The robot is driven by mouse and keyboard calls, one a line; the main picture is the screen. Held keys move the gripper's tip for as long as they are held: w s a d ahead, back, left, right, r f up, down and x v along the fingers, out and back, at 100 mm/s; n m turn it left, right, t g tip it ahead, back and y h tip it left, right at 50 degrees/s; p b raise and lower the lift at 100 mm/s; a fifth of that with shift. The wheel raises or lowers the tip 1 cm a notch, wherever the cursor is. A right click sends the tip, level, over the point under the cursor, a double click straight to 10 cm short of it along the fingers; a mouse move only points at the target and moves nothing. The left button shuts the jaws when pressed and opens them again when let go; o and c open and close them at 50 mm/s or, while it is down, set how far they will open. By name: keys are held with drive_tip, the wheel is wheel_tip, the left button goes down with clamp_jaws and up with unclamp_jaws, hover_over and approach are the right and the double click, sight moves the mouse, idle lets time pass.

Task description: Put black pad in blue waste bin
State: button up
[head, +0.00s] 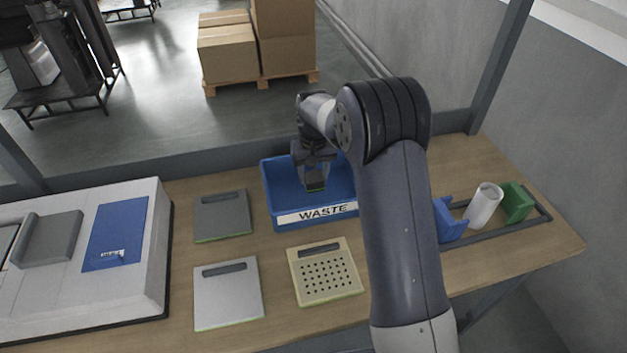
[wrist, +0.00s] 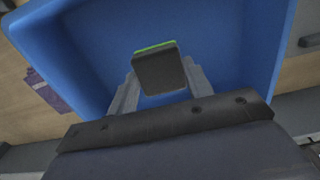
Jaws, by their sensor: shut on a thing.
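The blue waste bin (head: 283,199) stands at the back middle of the table, with a white "WASTE" label on its front. My gripper (head: 315,180) is over the bin, pointing down. It is shut on a small black pad (head: 315,183) with a green edge. In the wrist view the black pad (wrist: 160,72) sits between the two fingers of my gripper (wrist: 160,85), with the blue bin's inside (wrist: 85,60) around it. I cannot tell how far the pad is above the bin floor.
A dark grey plate (head: 222,216), a light grey plate (head: 228,295) and a beige perforated plate (head: 326,275) lie on the table. A white machine (head: 150,240) stands at left. A rack with a white cylinder (head: 484,206) and blue and green blocks is at right.

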sight(314, 176)
drive_tip(key=shift+f, duration=1.95)
drive_tip(key=o, duration=1.2)
drive_tip(key=shift+r, duration=0.1)
wheel_tip(314, 176, up, 12)
drive_tip(key=shift+r+b, duration=0.1)
drive_tip(key=shift+b, duration=0.35)
